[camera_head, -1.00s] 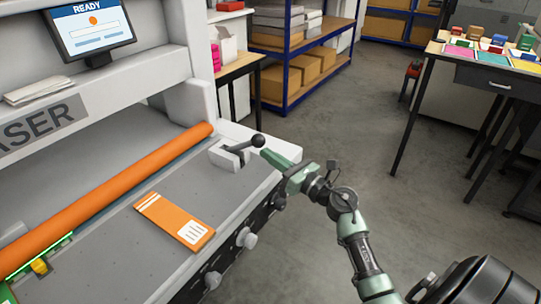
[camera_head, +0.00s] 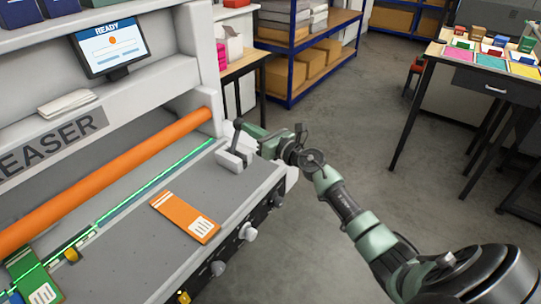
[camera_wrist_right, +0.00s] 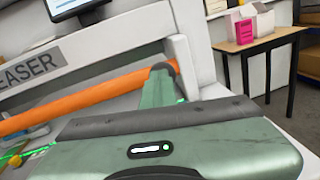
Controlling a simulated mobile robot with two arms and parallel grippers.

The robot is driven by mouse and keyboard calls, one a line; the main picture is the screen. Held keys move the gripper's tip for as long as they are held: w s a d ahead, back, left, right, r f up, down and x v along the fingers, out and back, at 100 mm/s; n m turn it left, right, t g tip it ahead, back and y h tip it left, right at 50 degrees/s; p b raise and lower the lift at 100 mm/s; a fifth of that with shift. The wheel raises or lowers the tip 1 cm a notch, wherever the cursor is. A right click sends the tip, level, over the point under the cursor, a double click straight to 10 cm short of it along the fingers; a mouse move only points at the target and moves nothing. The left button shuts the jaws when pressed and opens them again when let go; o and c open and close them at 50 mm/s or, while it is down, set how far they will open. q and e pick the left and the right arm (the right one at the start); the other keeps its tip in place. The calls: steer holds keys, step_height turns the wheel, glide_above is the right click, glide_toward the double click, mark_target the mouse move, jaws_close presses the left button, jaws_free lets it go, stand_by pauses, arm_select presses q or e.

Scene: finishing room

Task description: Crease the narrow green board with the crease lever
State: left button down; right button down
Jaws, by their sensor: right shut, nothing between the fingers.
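The narrow green board (camera_head: 22,268) lies at the lower left of the creaser bed in the head view, under the lit green line and partly cut off by the picture edge. The crease lever (camera_head: 236,134) has a dark handle and stands nearly upright on a pale block (camera_head: 235,159) at the bed's right end. My right gripper (camera_head: 244,127) is shut and empty, its tip right by the lever handle; I cannot tell whether they touch. Its shut fingers (camera_wrist_right: 158,88) also show in the right wrist view, where the lever is hidden. My left gripper is not in view.
An orange roller (camera_head: 110,180) spans the bed. An orange board (camera_head: 187,216) lies on the bare grey bed. The screen (camera_head: 110,45) reads READY. Knobs (camera_head: 247,231) stick out along the front edge. A shelf (camera_head: 310,50) and desk (camera_head: 490,75) stand beyond open floor.

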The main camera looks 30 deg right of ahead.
steer(key=w+r, duration=0.1)
steer(key=w, duration=0.1)
steer(key=w+a, duration=0.1)
steer(key=w, duration=0.1)
steer(key=w+a+r, duration=0.1)
steer(key=w, duration=0.1)
steer(key=shift+w+a+r, duration=0.15)
steer(key=shift+a+r, duration=0.1)
steer(key=shift+r, duration=0.1)
steer(key=shift+x, duration=0.95)
steer(key=shift+a+r, duration=0.1)
steer(key=shift+a, duration=0.1)
steer(key=shift+d, duration=0.1)
